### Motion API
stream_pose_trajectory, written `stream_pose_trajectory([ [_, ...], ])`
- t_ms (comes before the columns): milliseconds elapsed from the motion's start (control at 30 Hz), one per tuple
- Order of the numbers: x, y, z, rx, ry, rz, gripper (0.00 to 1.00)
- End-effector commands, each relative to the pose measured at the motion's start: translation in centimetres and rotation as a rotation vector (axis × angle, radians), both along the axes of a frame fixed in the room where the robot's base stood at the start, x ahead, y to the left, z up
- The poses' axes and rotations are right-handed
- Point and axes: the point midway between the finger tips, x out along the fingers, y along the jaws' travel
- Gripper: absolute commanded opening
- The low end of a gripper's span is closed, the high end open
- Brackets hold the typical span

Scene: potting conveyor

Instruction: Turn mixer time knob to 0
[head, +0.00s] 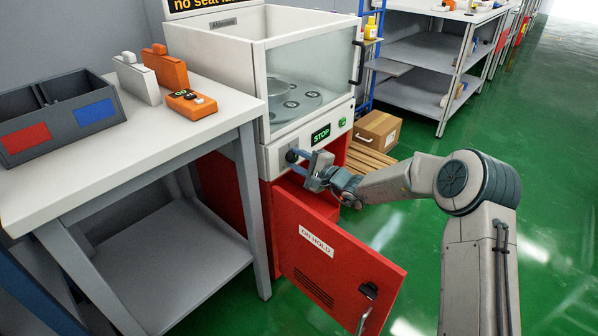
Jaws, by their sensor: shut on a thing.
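The mixer (258,98) is a white machine with a glass front on a red base. Its front panel shows a dark display reading STOP (320,134) and a small green button (342,122). The dark time knob (291,156) is at the panel's lower left. My gripper (298,159) reaches it from the right, with its fingers shut around the knob. The fingers hide most of the knob, and its pointer and scale cannot be read.
A red door (330,250) labelled ON HOLD hangs open below my gripper. A white table (180,138) at left holds a grey divided bin (55,112) and orange devices (190,103). A cardboard box (376,134) sits behind my arm. Green floor is clear at right.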

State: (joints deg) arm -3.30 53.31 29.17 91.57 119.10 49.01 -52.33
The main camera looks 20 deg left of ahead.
Motion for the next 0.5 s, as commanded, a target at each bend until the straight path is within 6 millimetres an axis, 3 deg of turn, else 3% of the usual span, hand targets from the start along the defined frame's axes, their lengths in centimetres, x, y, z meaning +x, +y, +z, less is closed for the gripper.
stream_pose_trajectory([
  [500,-0.28,0.37,-0.34,-0.11,-0.277,0.006,0.1],
])
